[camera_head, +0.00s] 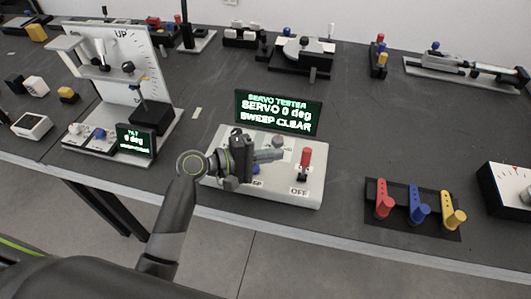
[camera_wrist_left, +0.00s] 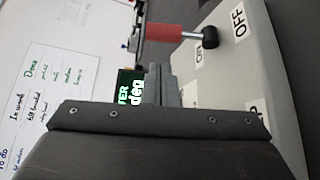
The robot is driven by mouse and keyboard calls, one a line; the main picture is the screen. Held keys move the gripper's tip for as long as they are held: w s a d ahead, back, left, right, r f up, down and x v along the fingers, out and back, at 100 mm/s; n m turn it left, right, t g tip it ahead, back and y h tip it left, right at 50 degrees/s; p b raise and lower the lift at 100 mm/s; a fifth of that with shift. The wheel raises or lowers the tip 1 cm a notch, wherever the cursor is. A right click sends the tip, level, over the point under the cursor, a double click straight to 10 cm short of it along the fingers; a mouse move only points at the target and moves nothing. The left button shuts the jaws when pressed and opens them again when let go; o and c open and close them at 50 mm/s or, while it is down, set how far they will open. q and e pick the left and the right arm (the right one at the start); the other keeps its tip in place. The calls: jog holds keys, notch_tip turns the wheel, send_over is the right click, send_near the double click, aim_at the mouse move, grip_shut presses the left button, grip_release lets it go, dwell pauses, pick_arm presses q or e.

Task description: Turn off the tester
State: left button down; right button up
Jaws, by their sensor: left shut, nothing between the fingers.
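The servo tester is a white sloped box (camera_head: 313,189) with a green-lit display (camera_head: 278,112) behind it, reading "SERVO 0 deg" and "SWEEP CLEAR". Its red-handled lever (camera_head: 305,159) stands near the right end, above the "OFF" label (camera_head: 299,191). In the left wrist view the red handle (camera_wrist_left: 165,32) and "OFF" label (camera_wrist_left: 239,22) show ahead of the fingers. My left gripper (camera_head: 279,156) is shut and empty over the box, pointing right, just left of the lever with a small gap. It partly hides a blue button and a grey knob. My right gripper is out of view.
A tilt rig (camera_head: 120,75) with its own small display stands left of the tester. Red, blue and yellow levers on a black plate (camera_head: 400,222) lie to the right, beside a white dial box (camera_head: 507,190). Bare dark table lies between tester and levers.

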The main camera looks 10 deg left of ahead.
aim_at(306, 157)
pick_arm(q)
jog(key=x, duration=0.6)
jog(key=shift+d+f+p, duration=0.1)
jog(key=shift+p, duration=0.2)
jog(key=shift+b, duration=0.3)
jog(key=shift+s+m+b, duration=0.15)
jog(key=shift+m+b, duration=0.15)
